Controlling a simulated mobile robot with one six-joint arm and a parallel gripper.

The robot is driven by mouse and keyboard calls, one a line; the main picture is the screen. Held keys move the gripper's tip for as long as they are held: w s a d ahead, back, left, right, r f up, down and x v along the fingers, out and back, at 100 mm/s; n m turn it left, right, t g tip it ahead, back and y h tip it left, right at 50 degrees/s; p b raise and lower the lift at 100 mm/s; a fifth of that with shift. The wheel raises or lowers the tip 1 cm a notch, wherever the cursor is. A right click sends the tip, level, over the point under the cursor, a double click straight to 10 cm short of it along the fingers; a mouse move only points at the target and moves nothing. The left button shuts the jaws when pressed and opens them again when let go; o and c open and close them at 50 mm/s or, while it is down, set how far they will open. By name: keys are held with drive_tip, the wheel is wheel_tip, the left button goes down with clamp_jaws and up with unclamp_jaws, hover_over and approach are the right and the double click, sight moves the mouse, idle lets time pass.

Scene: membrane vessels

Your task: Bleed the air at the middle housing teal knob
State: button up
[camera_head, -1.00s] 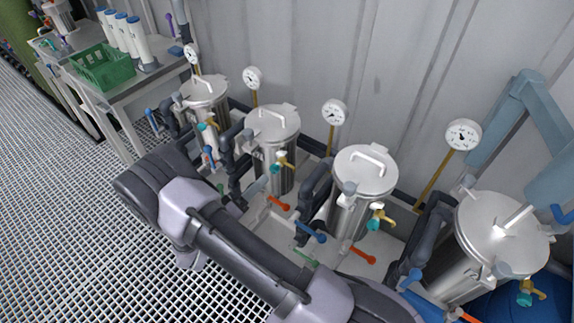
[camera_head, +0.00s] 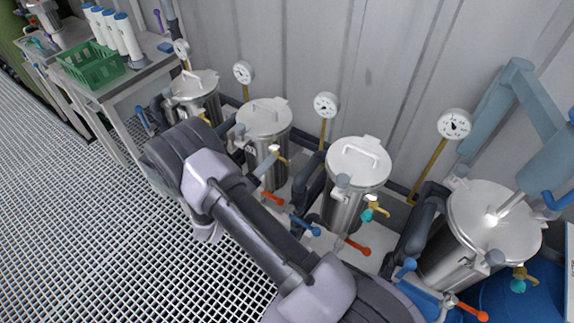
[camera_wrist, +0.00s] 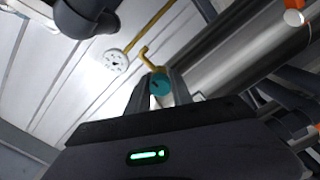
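Steel housings stand in a row along the wall. In the head view, my gripper is mostly hidden behind my own arm, close to the front of the second housing from the left (camera_head: 264,122). That housing's brass bleed valve (camera_head: 281,158) shows, but its teal knob is not clear there. In the wrist view, a teal knob (camera_wrist: 159,85) on a brass stem (camera_wrist: 150,60) sits between the spread fingertips of my gripper (camera_wrist: 160,80). The fingers straddle the knob; I cannot tell whether they touch it.
The third housing (camera_head: 358,165) has its own teal knob (camera_head: 367,214), and so does the right one (camera_head: 518,286). Gauges (camera_head: 326,105) rise behind on brass tubes. Orange (camera_head: 357,247) and blue handles stick out low. Open grating (camera_head: 80,220) lies left.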

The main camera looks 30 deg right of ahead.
clamp_jaws()
drive_tip(key=n, duration=0.5)
drive_tip(key=n+p, duration=0.1)
drive_tip(key=n, duration=0.6)
